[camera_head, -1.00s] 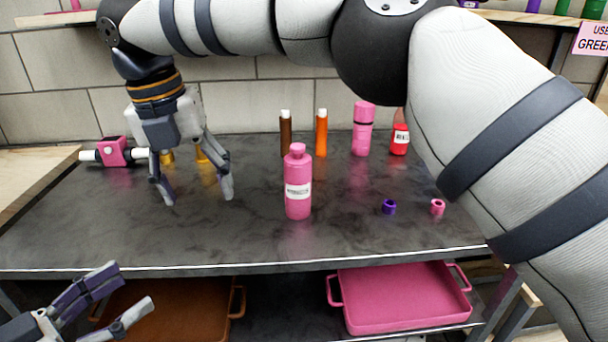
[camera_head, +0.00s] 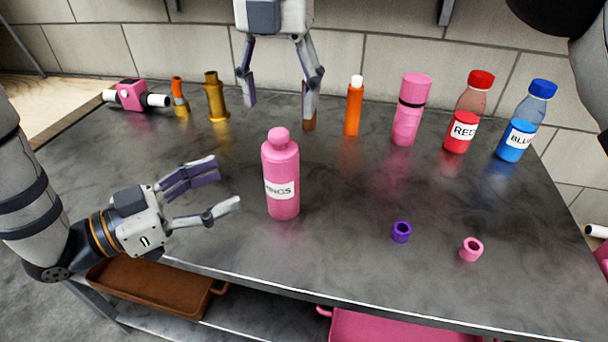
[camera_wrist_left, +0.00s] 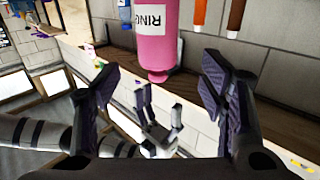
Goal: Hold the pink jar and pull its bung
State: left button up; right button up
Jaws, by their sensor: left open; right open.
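The pink jar (camera_head: 281,186) stands upright on the dark bench, with a white label and its pink bung (camera_head: 278,136) seated on top. My left gripper (camera_head: 224,184) is open and empty, left of the jar, its fingers pointing towards it without touching. In the left wrist view the jar (camera_wrist_left: 170,35) appears upside down, beyond and between the open fingers, its bung (camera_wrist_left: 157,76) towards the picture's middle. My right gripper (camera_head: 279,110) is open and empty, pointing down behind the jar in the head view. It also shows in the left wrist view (camera_wrist_left: 160,118).
An orange bottle (camera_head: 353,110), a pink flask (camera_head: 410,112), a red bottle (camera_head: 465,115) and a blue bottle (camera_head: 523,125) stand behind. Purple (camera_head: 401,232) and pink (camera_head: 471,249) rings lie right. Brass pieces (camera_head: 215,100) stand back left. A brown tray (camera_head: 155,290) sits below.

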aim_at(265, 168)
pick_arm(q)
jog(key=x, duration=1.1)
jog(key=shift+d, duration=0.15)
pick_arm(e)
jog(key=shift+s+a, duration=0.1)
jog(key=shift+a, duration=0.1)
pick_arm(q)
jog(key=shift+c, duration=0.2)
